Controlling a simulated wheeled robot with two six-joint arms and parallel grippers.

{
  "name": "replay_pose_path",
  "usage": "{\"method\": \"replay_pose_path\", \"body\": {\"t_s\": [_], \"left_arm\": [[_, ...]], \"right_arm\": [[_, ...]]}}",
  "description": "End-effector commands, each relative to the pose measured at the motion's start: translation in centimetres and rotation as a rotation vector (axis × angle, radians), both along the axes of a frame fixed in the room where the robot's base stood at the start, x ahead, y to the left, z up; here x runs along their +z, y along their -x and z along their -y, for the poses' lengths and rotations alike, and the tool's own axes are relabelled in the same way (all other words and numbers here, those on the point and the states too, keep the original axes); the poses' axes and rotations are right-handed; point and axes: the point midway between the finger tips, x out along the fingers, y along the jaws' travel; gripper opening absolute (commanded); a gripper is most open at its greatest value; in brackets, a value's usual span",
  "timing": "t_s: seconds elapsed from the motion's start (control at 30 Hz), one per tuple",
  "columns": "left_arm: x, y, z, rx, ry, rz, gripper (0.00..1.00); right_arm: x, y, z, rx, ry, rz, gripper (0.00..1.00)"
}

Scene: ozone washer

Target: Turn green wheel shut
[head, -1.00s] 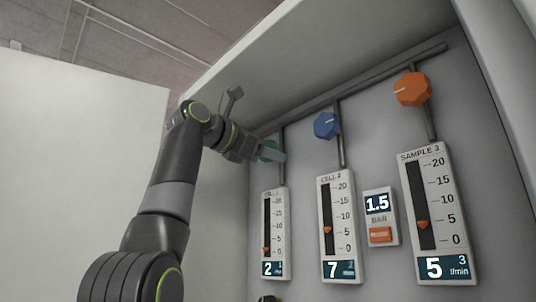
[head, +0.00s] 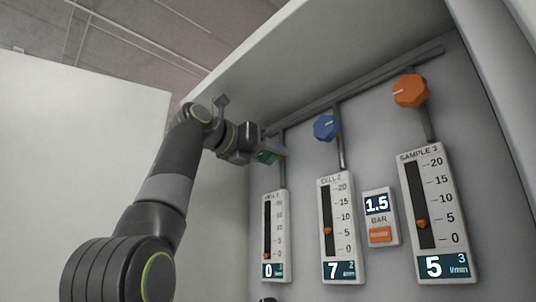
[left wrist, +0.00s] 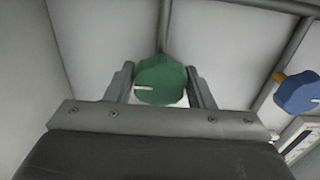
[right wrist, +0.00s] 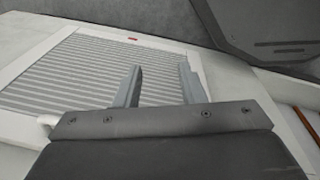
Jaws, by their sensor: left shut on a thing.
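The green wheel (left wrist: 160,82) sits between the two fingers of my left gripper (left wrist: 161,88) in the left wrist view, and the gripper is shut on it. A white mark on the wheel points left in that view. In the head view the green wheel (head: 267,157) is mostly hidden by my left gripper (head: 270,154). The first flow gauge (head: 274,235) below it reads 0, with its orange pointer near the bottom of the scale. My right gripper (right wrist: 155,88) is open and empty in the right wrist view.
A blue wheel (head: 326,126) and an orange wheel (head: 411,90) stand to the right. The second gauge (head: 338,265) reads 7 and the third (head: 441,268) reads 5. A pressure display (head: 377,205) reads 1.5. A ribbed panel (right wrist: 85,70) lies before my right gripper.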

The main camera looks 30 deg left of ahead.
Motion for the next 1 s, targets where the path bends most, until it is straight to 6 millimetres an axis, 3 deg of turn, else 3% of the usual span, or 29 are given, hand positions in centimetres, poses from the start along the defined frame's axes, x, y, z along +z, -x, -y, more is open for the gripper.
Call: {"method": "replay_pose_path", "body": {"t_s": [0.47, 0.5, 0.63, 1.0], "left_arm": [[-0.43, -0.21, 0.06, -0.002, 0.010, -0.017, 0.26], [-0.42, -0.20, 0.06, -0.002, 0.010, -0.017, 0.53], [-0.30, -0.14, 0.05, -0.001, 0.010, -0.013, 0.70], [-0.17, 0.52, -0.17, 0.000, 0.011, -0.006, 0.70]], "right_arm": [[-0.08, -0.01, -0.01, 0.000, 0.000, 0.000, 0.36], [-0.08, -0.01, -0.01, 0.000, 0.000, 0.000, 0.36], [-0.07, -0.01, -0.02, 0.000, 0.000, 0.000, 0.36], [-0.45, -0.01, -0.02, 0.000, 0.000, 0.000, 0.36]]}}
